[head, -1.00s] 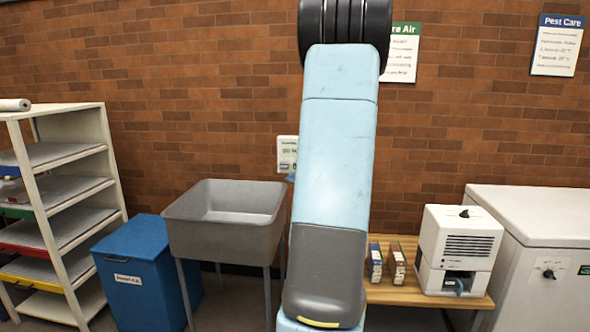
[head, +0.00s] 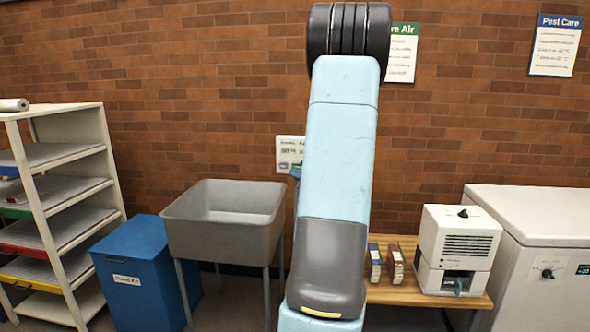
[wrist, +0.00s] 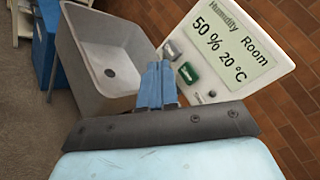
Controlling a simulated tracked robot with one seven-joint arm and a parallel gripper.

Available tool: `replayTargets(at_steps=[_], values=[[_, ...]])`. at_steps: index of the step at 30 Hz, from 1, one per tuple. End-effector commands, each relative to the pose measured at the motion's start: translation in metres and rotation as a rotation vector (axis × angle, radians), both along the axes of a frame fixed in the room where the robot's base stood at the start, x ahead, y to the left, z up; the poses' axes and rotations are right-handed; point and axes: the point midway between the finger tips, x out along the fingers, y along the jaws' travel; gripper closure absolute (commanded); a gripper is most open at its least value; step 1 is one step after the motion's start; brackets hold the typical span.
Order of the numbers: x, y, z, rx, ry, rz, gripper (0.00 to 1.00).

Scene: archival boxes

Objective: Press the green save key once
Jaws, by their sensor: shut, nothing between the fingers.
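A white wall panel (wrist: 240,50) fills the upper right of the wrist view, tilted in the picture. Its screen (wrist: 228,45) reads Humidity 50 % and Room 20 °C. The green save key (wrist: 188,74) sits below the screen, between a grey key (wrist: 171,50) and a smaller light button (wrist: 197,98). My gripper (wrist: 160,66) is shut and empty, its blue fingertips just left of the green key in that view. I cannot tell whether they touch the panel. In the head view the panel (head: 288,150) is partly hidden behind my arm.
A grey sink (head: 222,230) stands left of my arm, beside a blue bin (head: 140,270) and a shelf rack (head: 60,200). To the right are a wooden bench (head: 410,290) with two small boxes, a white machine (head: 458,245) and a white chest (head: 540,230).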

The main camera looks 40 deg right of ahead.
Motion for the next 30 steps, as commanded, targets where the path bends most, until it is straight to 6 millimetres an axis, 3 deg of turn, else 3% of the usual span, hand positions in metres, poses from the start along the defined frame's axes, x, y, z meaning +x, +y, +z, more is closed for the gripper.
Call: replayTargets(at_steps=[12, 30], values=[[0.022, -0.025, 0.0, 0.0, -0.001, 0.001, 1.0], [0.023, -0.026, 0.0, 0.0, 0.0, 0.001, 1.0]])
